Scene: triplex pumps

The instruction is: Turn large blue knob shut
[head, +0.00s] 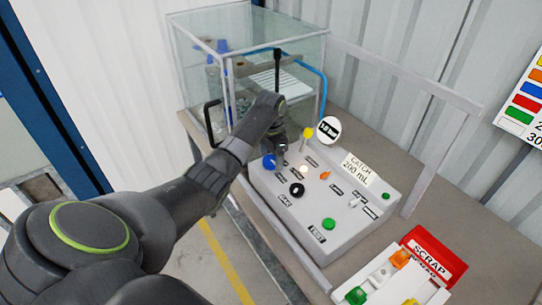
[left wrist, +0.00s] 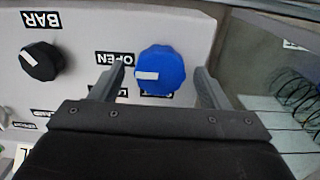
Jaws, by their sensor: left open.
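The large blue knob (head: 269,161) is on the top of the grey control box (head: 330,250), at its far left corner in the head view. In the left wrist view the blue knob (left wrist: 162,70) has a white pointer mark on its left side, and an "OPEN" label lies left of it. My left gripper (left wrist: 160,76) is open, with one finger on each side of the knob and a visible gap at each side. In the head view my left gripper (head: 279,140) is just behind the knob, its fingertips hard to make out. My right gripper is not in view.
A black knob (head: 297,190) is near the blue one, and a yellow-topped post (head: 308,132) and round gauge (head: 328,129) stand close by. A glass enclosure (head: 205,45) is behind. A red scrap tray (head: 436,252) is at the right.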

